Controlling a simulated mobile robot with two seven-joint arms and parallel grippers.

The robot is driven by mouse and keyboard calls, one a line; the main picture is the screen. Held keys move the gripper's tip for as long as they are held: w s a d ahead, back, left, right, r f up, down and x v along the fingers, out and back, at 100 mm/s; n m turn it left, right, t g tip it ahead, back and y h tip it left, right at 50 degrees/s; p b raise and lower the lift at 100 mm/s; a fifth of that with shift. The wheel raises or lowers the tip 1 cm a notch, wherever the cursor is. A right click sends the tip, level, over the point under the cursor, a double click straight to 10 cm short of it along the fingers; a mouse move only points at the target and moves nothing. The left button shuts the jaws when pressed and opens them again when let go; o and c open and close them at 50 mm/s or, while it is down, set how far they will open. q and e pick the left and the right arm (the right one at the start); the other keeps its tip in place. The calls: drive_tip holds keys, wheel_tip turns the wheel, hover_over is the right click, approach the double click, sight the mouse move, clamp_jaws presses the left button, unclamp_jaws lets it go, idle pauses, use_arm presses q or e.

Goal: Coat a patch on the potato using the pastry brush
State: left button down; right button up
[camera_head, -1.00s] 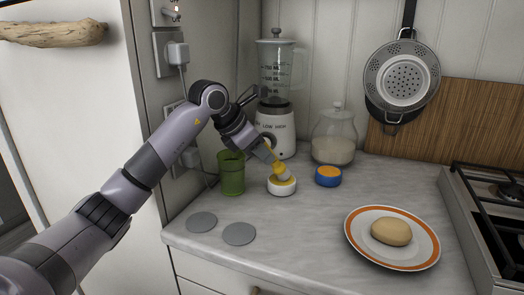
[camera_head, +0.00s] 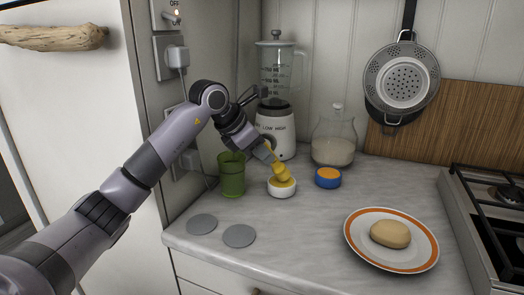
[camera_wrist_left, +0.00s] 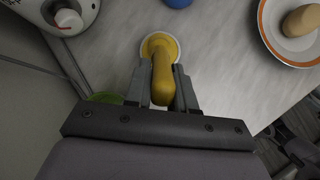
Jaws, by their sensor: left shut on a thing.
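The potato (camera_head: 390,233) lies on an orange-rimmed white plate (camera_head: 362,250) at the right of the counter. It also shows in the left wrist view (camera_wrist_left: 300,20). My left gripper (camera_head: 264,151) is shut on the yellow pastry brush (camera_head: 281,171), whose head points down, tilted, at a small white bowl (camera_head: 281,190) of yellow stuff. In the left wrist view the brush handle (camera_wrist_left: 162,80) sits between the fingers, over the bowl. I cannot tell how deep the brush head dips. My right gripper is not in view.
A green cup (camera_head: 232,178) stands just left of the bowl. A blue jar (camera_head: 328,178), a glass jar (camera_head: 333,140) and a blender (camera_head: 276,125) stand behind. Two grey discs (camera_head: 239,235) lie at the front left. The counter between bowl and plate is clear. A stove (camera_head: 500,200) is at right.

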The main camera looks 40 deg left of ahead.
use_arm(q)
drive_tip(key=shift+r+p, duration=0.3)
drive_tip(key=shift+r, duration=0.45)
wheel_tip(320, 180, up, 2)
drive_tip(key=shift+r+p, duration=0.1)
drive_tip(key=shift+p, duration=0.8)
wheel_tip(320, 180, up, 3)
drive_tip(key=shift+f+p, duration=0.15)
drive_tip(key=shift+p, duration=1.1)
drive_tip(key=shift+f, duration=0.1)
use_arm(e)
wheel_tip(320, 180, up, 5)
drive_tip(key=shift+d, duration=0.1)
use_arm(q)
drive_tip(key=shift+s+d, duration=0.15)
drive_tip(key=shift+d, duration=0.1)
drive_tip(key=s+d+f, duration=0.3)
drive_tip(key=s+d, duration=1.2)
drive_tip(key=shift+s+d+f, duration=0.15)
drive_tip(key=shift+d+f, duration=0.05)
